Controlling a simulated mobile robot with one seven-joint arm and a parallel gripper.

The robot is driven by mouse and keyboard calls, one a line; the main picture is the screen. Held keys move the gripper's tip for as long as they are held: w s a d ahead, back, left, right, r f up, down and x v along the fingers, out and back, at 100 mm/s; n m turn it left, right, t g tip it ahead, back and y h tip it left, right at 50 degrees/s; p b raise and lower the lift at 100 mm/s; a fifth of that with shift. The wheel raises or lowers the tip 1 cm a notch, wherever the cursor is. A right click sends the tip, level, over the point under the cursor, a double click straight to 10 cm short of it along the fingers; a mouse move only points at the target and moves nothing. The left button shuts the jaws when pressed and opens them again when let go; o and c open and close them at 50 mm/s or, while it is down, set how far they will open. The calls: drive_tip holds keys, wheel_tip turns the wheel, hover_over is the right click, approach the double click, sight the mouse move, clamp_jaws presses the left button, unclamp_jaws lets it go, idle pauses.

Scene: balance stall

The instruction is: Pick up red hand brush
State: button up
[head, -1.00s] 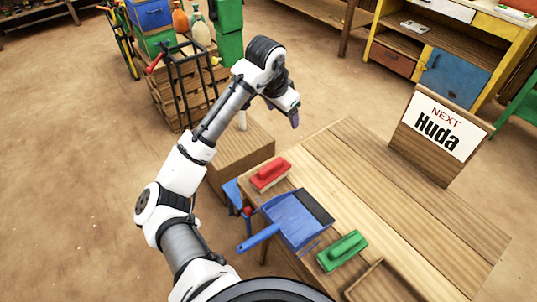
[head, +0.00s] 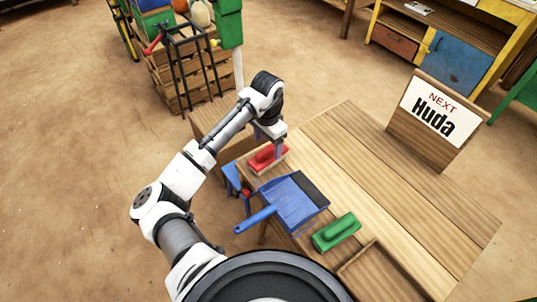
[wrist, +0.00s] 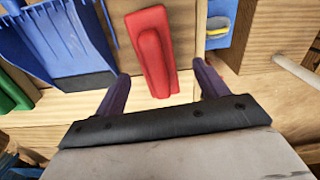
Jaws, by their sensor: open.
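The red hand brush (head: 266,158) lies on the wooden table near its left corner. In the wrist view the red brush (wrist: 152,52) is upright in the picture, its lower end between my two open fingers. My gripper (wrist: 160,88) is open, with a finger on each side of the brush and visible space on both sides. In the head view my gripper (head: 279,152) points down at the brush and covers part of it. I cannot tell the exact height of the fingertips above the table.
A blue dustpan (head: 290,203) lies right beside the red brush, and a green brush (head: 336,231) lies beyond it. A wooden tray (head: 383,272) is at the front. The table's middle is clear.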

sight(269, 148)
drive_tip(key=f, duration=0.2)
drive_tip(key=f+p, duration=0.1)
drive_tip(key=f, duration=0.1)
drive_tip(key=shift+s+d, duration=0.15)
drive_tip(key=shift+s, duration=0.05)
drive_tip(key=c, duration=1.2)
drive_tip(key=shift+o, duration=0.2)
drive_tip(key=shift+r, duration=0.15)
wheel_tip(269, 148, up, 20)
drive_tip(key=b, duration=0.2)
drive_tip(key=shift+b, duration=0.3)
